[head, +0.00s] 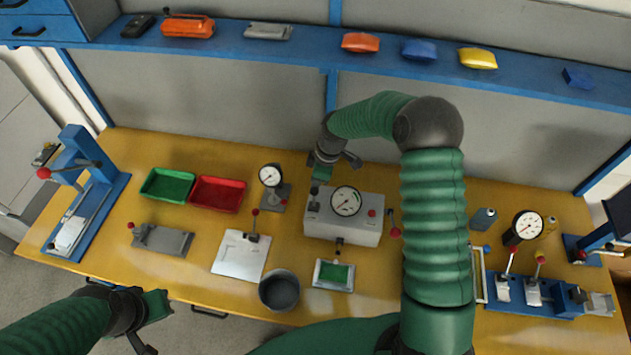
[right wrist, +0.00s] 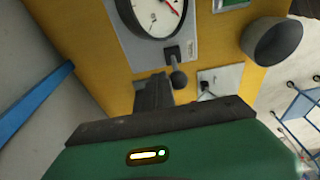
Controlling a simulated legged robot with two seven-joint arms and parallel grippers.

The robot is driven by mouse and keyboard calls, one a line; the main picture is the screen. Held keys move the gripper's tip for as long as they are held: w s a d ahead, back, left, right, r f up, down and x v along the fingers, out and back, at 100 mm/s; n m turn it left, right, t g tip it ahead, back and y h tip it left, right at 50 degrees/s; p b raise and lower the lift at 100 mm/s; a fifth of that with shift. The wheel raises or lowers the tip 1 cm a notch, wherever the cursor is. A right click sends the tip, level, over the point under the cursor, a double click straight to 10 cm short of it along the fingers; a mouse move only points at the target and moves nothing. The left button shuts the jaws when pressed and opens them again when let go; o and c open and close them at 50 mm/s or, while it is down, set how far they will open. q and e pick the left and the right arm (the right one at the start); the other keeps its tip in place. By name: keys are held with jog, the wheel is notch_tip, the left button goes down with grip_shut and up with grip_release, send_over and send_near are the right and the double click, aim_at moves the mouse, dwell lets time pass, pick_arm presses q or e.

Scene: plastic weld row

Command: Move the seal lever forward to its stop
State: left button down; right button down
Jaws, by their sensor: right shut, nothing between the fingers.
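The white sealing box (head: 342,228) stands mid-bench with a round dial (head: 346,201) on top. A short dark lever with a dark ball knob (head: 314,192) sits at its left end; I cannot tell for sure that it is the seal lever. In the right wrist view the dark knob (right wrist: 180,80) shows close beside my fingertips; touching or apart, I cannot tell. My right gripper (head: 320,180) is above the box's rear left corner, shut and empty; its fingers show in the wrist view (right wrist: 153,90). My left gripper (head: 160,306) is at the front left edge, its fingers unclear.
A small gauge stand (head: 271,176) and a red-knobbed lever on a white plate (head: 240,256) stand left of the box. Another red-ball lever (head: 394,232) is at its right. A grey cup (head: 279,290) and a green-topped tray (head: 333,275) are in front. My right arm hides bench beyond.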

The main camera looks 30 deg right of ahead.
jog(key=shift+s+a+r, duration=0.1)
jog(key=shift+s+a, duration=0.15)
jog(key=shift+s, duration=0.2)
jog(key=shift+s+a, duration=0.4)
jog(key=shift+s, duration=0.05)
jog(key=shift+w+d, duration=0.45)
jog(key=shift+w, duration=0.2)
notch_tip(320, 180, up, 7)
jog(key=p, duration=0.5)
jog(key=shift+p, duration=0.35)
jog(key=shift+f, duration=0.2)
